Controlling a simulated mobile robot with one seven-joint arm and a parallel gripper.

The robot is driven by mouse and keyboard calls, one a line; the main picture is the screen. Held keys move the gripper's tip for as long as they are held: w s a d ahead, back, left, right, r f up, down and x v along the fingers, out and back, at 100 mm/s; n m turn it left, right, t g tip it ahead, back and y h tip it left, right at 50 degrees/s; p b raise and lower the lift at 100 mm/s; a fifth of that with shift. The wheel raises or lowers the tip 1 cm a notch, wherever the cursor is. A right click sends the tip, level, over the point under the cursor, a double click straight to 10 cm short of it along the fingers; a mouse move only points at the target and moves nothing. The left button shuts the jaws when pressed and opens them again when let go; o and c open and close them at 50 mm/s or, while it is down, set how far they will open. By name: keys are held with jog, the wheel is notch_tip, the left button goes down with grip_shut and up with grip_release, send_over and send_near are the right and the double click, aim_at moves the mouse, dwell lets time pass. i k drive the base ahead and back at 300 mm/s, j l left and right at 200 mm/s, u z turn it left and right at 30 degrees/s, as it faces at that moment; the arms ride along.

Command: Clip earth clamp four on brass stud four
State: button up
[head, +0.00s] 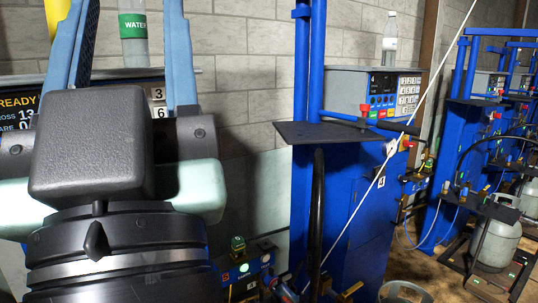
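My gripper (127,20) is large in the left foreground of the head view. I cannot tell which fitting, if any, is brass stud four or earth clamp four.
A grey control box (372,92) stands on the column behind a dark shelf plate (318,132). A thin pale line crosses the column diagonally. A black hose (317,215) hangs at its front. More blue scales and a grey cylinder (494,240) stand right.

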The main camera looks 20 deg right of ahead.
aim_at(428, 166)
jog(key=i+l, duration=0.25)
jog(key=l, duration=0.6)
jog(key=i+l, duration=0.25)
jog(key=l, duration=0.65)
jog(key=i+l, duration=0.25)
jog(key=l, duration=0.6)
jog(key=i+l, duration=0.25)
jog(key=l, duration=0.65)
jog(key=i+l, duration=0.2)
jog(key=l, duration=0.65)
jog(key=i+l, duration=0.25)
jog(key=l, duration=0.65)
jog(key=i+l, duration=0.25)
jog(key=l, duration=0.6)
jog(key=i+l, duration=0.25)
jog(key=l, duration=0.65)
jog(key=i, duration=0.5)
